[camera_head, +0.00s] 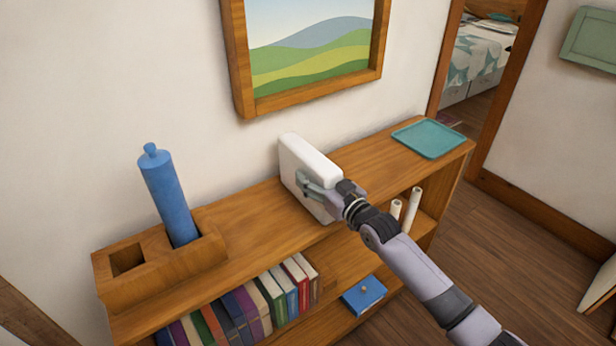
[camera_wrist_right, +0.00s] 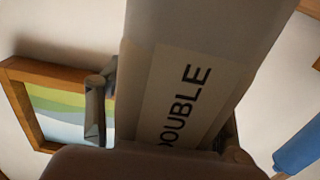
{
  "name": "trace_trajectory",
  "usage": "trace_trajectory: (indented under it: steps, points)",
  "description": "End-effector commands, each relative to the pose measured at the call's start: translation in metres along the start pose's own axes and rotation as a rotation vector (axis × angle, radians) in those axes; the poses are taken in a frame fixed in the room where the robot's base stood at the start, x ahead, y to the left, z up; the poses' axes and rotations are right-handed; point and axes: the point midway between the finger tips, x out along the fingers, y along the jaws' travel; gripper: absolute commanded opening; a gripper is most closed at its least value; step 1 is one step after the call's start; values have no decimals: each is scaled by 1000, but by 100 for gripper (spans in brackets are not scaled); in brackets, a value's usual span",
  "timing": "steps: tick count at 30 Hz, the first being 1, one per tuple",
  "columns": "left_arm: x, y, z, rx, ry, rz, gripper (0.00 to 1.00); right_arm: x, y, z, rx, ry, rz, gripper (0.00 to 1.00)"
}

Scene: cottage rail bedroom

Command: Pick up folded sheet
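The folded sheet is a thick white block (camera_head: 305,163) standing on edge on top of the wooden bookcase, close to the wall. In the right wrist view the sheet (camera_wrist_right: 190,60) fills the middle, with a label reading "DOUBLE", its first letter partly cut off. My right gripper (camera_head: 318,187) is at the sheet, one finger lying along its front face. In the wrist view the fingers sit on both sides of the sheet, and the gripper looks shut on it. Whether the sheet's bottom edge touches the bookcase top is hard to tell. My left gripper is not in view.
The wooden bookcase (camera_head: 240,215) holds a blue cylinder (camera_head: 168,195) in a wooden holder at left and a teal tray (camera_head: 430,138) at right. Books, a blue box (camera_head: 364,296) and white rolls (camera_head: 411,210) sit below. A framed picture (camera_head: 310,50) hangs above.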

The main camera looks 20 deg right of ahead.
Motion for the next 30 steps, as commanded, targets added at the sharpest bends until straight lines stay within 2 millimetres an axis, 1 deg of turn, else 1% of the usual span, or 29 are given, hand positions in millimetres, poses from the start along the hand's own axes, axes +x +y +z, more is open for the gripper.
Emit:
trace_trajectory:
  steps: [1, 2, 25, 26, 30]
  points:
    - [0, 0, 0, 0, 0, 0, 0, 0, 0, 0, 0, 0, 0, 55]
    - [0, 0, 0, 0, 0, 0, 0, 0, 0, 0, 0, 0, 0, 53]
    - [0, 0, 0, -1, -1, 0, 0, 0, 0, 0, 0, -1, 0, 2]
    - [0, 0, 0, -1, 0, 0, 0, 0, 0, 0, 0, -1, 0, 0]
    - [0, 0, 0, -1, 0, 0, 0, 0, 0, -3, -1, 7, 0, 0]
